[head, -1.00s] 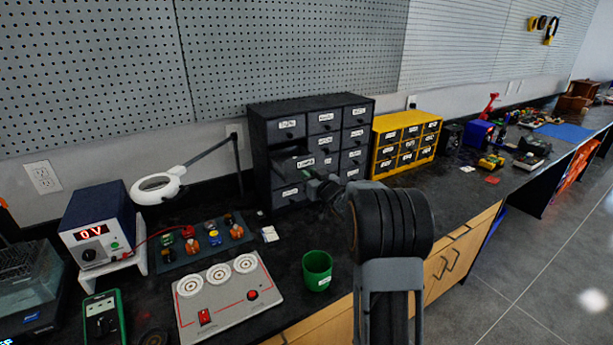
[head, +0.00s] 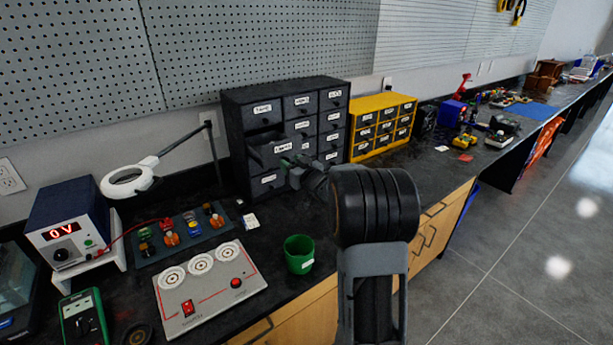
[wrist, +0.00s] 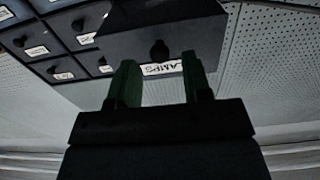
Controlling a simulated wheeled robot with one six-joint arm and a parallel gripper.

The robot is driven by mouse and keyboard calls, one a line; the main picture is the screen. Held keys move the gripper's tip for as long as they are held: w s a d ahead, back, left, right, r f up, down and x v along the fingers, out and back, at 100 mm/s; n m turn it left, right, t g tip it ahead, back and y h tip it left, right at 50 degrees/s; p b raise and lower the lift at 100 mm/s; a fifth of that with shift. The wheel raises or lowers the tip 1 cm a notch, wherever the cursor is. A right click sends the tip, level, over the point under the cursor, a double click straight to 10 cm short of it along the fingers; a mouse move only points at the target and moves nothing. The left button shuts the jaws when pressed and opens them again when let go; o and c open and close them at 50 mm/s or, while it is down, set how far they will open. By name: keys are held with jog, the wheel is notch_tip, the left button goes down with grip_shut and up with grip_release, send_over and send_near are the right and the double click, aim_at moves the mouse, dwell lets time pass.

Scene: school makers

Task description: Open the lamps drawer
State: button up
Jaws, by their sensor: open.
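The lamps drawer (head: 268,152) is in the left column of the black drawer cabinet (head: 234,130). It sticks out from the cabinet front, with a dark gap above it. In the wrist view, its dark front (wrist: 160,28) shows a round knob (wrist: 159,50) and a white label (wrist: 165,68) ending in "AMPS", partly covered by the right finger. My gripper (head: 297,165) is just in front of the drawer. In the wrist view, its two green fingers (wrist: 160,65) are apart, below and either side of the knob, with nothing held between them.
A yellow drawer unit (head: 382,104) stands right of the cabinet. A green cup (head: 299,256), a grey panel with dials (head: 212,285), a magnifier lamp (head: 128,180) and a power supply (head: 66,232) are on the black bench. The floor to the right is clear.

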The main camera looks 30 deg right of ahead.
jog(key=s+d, duration=0.1)
jog(key=s, duration=1)
jog(key=shift+b, duration=0.3)
jog(key=shift+d, duration=0.1)
jog(key=s+d+f+m+g+h, duration=0.2)
jog(key=d+f+m+g+h, duration=0.1)
jog(key=d+f+g+h, duration=0.3)
jog(key=s+a+f+m+g+p, duration=0.1)
jog(key=s+a+g, duration=0.1)
jog(key=s+g, duration=0.15)
jog(key=s+a+f+g+p, duration=0.1)
jog(key=s+a+f+g, duration=0.1)
jog(key=s, duration=0.2)
jog(key=s+a+r+n+g+y+p, duration=0.1)
jog(key=s+a+r, duration=0.3)
jog(key=a, duration=0.5)
jog(key=s+a+r+n+g+y+p, duration=0.1)
jog(key=s+a+r+y+p, duration=0.2)
jog(key=s+a, duration=0.4)
jog(key=a+r, duration=0.1)
jog(key=a, duration=0.2)
jog(key=shift+s+a+r+n+g, duration=0.2)
jog(key=shift+s+a+n+g, duration=0.05)
jog(key=shift+n+g, duration=0.15)
